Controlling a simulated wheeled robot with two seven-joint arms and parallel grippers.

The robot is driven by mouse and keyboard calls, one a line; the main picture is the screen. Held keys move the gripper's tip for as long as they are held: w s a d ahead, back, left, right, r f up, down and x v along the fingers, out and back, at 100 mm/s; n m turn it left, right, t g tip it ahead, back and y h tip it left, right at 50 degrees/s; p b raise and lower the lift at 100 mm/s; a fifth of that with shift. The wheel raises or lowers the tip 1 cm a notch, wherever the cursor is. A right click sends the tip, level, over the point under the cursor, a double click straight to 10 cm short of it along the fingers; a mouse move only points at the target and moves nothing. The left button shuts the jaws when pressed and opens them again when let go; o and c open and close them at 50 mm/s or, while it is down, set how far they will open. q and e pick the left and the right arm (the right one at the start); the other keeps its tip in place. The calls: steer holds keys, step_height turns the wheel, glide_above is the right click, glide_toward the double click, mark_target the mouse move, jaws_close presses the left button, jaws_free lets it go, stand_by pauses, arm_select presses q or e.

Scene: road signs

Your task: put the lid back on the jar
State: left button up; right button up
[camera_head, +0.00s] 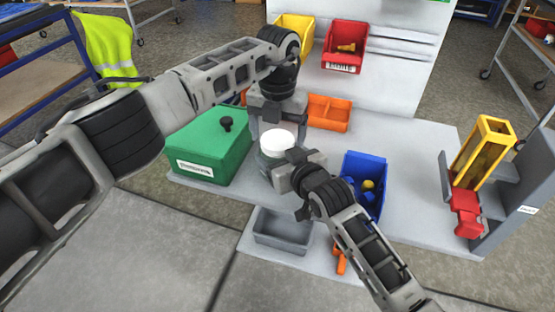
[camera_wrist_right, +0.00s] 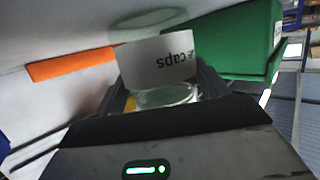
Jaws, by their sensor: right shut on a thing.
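The white round lid (camera_head: 277,140) is at the top of the clear glass jar (camera_head: 264,162) in the head view. I cannot tell whether it is fully seated. My right gripper (camera_head: 284,173) is shut on the jar from the front right. The right wrist view looks upside down and shows the jar's white label (camera_wrist_right: 158,62) with the word "caps" between the fingers. The lid is not visible there. My left gripper (camera_head: 277,118) points down right behind the lid, its fingers spread to either side of it, apparently open.
A green box (camera_head: 212,150) with a black knob stands close on the left. An orange bin (camera_head: 328,113) is behind, and a blue bin (camera_head: 364,170) stands on the right. A grey tray (camera_head: 281,232) lies in front. A yellow and red holder (camera_head: 482,150) is at the far right.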

arm_select(q)
steer(key=c, duration=0.8)
steer(key=m, duration=0.5)
steer(key=shift+c, duration=0.3)
steer(key=o, duration=1.1)
steer(key=shift+r, duration=2.25)
steer(key=shift+c, duration=0.4)
step_height(320, 180, up, 4)
steer(key=n, duration=0.5)
steer(key=shift+f, duration=0.25)
